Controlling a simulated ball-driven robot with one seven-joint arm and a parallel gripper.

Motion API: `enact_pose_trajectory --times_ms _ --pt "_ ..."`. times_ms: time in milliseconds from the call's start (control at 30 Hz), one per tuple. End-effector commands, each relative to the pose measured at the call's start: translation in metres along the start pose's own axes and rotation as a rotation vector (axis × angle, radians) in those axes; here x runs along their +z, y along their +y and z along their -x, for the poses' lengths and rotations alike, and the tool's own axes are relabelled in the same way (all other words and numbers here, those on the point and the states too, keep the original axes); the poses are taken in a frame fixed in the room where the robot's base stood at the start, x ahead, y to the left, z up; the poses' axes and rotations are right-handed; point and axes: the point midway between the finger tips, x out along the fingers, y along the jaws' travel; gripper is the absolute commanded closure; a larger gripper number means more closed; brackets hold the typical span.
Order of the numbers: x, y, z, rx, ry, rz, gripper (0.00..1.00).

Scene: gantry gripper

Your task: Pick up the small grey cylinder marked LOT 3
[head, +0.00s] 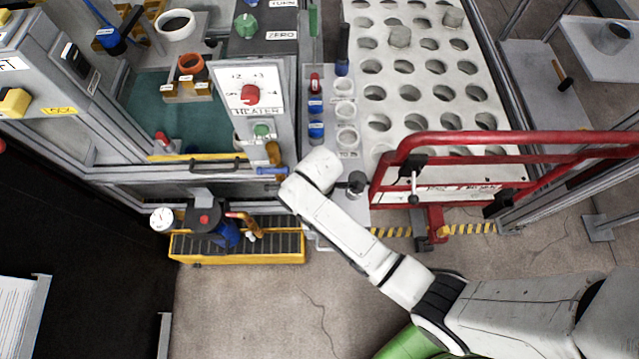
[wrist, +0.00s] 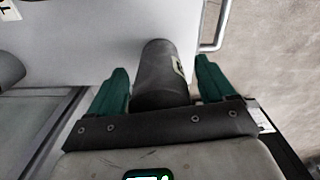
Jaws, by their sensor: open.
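A small dark grey cylinder (wrist: 155,68) with a pale label on its right side is in the wrist view. The label's marking is too small to read. My gripper (wrist: 160,78) is open, its green fingers on either side of the cylinder's lower part in the picture. A narrow gap shows beside the right finger; contact on the left is unclear. The cylinder is on a light grey surface (wrist: 95,45). In the head view, a dark round piece (head: 356,183) beside the end of my arm may be this cylinder; my fingers are not clear there.
A red barrier (head: 420,140) stands just right of my arm, before a white rack (head: 385,95) with several holes. A metal handle (wrist: 217,35) borders the surface. A heater panel (head: 247,92) and yellow tray (head: 240,259) lie left. Open floor is below.

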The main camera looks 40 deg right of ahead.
Motion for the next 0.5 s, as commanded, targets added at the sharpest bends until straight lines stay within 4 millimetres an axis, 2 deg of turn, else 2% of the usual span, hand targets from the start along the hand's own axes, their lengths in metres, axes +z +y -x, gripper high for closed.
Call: enact_pose_trajectory --times_ms 100,333,500 --pt "0.0001 0.0 -0.0086 0.0 0.0 0.0 0.17" --pt "-0.0001 0.0002 -0.0095 0.001 0.001 0.0 0.17" --pt "0.0 0.0001 -0.0094 0.001 0.001 0.0 0.33"
